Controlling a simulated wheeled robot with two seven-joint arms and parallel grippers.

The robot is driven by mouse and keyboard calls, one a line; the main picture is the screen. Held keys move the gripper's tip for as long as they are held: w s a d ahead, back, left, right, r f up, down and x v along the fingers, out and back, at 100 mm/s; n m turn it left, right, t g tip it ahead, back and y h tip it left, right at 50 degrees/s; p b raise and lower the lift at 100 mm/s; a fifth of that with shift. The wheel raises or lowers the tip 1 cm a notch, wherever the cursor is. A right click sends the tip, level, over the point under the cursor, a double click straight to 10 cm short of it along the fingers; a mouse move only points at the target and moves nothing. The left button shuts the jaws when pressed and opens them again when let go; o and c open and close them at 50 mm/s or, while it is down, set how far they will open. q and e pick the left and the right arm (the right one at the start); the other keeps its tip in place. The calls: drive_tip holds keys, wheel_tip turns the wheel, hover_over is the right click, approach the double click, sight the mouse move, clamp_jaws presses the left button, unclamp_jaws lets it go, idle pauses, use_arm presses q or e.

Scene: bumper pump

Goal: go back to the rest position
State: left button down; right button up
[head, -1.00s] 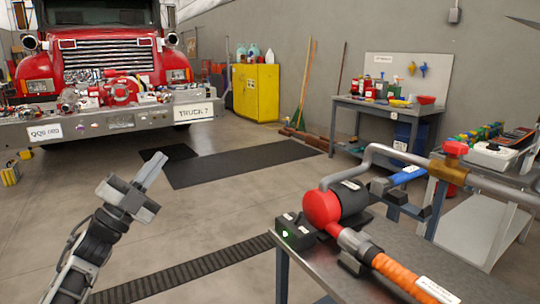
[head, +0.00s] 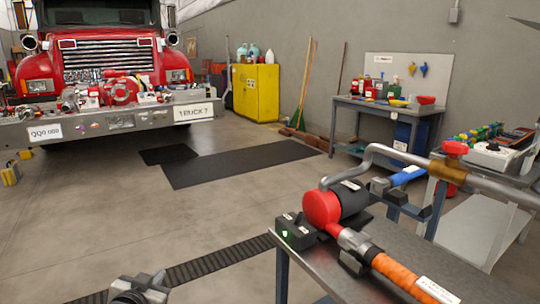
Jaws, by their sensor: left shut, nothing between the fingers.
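My left gripper (head: 148,283) shows at the bottom edge of the head view, left of the bench. It is shut and empty, and most of the arm is below the frame. My right gripper is not in view. A red and black pump (head: 322,209) sits on the grey bench (head: 415,262), with an orange hose (head: 398,276) at its front. A small black box with a green light (head: 295,231) stands beside the pump. My left gripper is apart from all of these.
The red truck (head: 105,60) stands at the back left, its bumper loaded with parts. A black mat (head: 240,163) and a ribbed floor strip (head: 225,258) lie on the floor. A yellow cabinet (head: 256,91) and a workbench (head: 388,111) are at the back.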

use_arm(q)
drive_tip(key=s+d+f+g+h, duration=0.1)
drive_tip(key=s+d+f, duration=0.2)
drive_tip(key=s, duration=0.6)
drive_tip(key=s+d+f+g+h, duration=0.1)
drive_tip(key=s+d+f, duration=0.2)
drive_tip(key=s, duration=0.6)
drive_tip(key=s+d+f+g+h, duration=0.1)
drive_tip(key=s+d+f, duration=0.2)
drive_tip(key=s+d, duration=0.3)
drive_tip(key=s, duration=0.4)
drive_tip(key=shift+d+n+g, duration=0.25)
drive_tip(key=shift+n+g, duration=0.15)
